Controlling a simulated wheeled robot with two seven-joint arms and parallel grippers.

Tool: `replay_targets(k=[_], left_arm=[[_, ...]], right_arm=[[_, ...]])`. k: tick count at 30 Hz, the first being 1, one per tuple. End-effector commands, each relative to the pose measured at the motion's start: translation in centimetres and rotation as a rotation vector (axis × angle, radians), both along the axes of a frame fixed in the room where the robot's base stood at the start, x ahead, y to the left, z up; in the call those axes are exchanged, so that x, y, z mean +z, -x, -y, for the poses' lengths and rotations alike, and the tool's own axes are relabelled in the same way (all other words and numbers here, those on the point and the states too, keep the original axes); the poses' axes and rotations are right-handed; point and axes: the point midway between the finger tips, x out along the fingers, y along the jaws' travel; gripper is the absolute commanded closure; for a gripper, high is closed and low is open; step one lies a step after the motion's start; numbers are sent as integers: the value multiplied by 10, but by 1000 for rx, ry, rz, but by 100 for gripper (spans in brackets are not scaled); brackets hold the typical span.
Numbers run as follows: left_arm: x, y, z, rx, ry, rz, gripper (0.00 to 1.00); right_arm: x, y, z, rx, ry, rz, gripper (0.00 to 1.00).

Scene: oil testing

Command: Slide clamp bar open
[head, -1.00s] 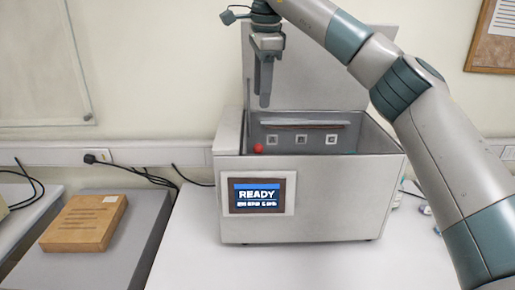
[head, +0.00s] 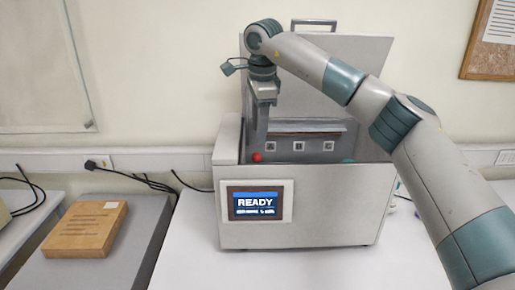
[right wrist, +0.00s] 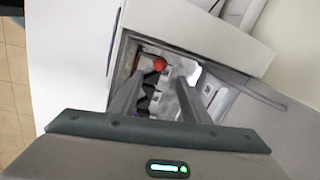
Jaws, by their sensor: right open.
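The grey testing machine (head: 320,210) stands on the white table with its lid (head: 345,75) raised. Inside its open chamber, a dark clamp bar (head: 310,134) runs along the back wall. A red knob (head: 257,158) sits at the chamber's left side, and it also shows in the right wrist view (right wrist: 159,64). My right gripper (head: 258,145) points down into the left part of the chamber, just above the red knob. In the right wrist view its fingers (right wrist: 155,88) are apart, with the knob showing beyond the gap between them. I cannot see contact. My left gripper is out of view.
The machine's front screen (head: 256,203) reads READY. A brown box (head: 85,230) lies on a grey surface at the left. Cables (head: 135,180) run along the wall behind. The white table in front of the machine is clear.

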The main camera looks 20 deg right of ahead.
Motion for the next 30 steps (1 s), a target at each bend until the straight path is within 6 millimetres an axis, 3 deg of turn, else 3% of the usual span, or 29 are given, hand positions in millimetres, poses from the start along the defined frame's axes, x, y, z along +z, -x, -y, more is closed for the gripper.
replay_targets(k=[9, 15, 21, 30], left_arm=[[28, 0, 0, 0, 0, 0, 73], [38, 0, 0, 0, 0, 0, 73], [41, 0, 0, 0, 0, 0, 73], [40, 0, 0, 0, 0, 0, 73]], right_arm=[[-53, -10, 1, 1, 0, -3, 57], [-78, -15, 1, 1, 1, -2, 57], [-89, -17, 1, 1, 1, 0, 57], [-90, -17, 1, 1, 1, 0, 60]])
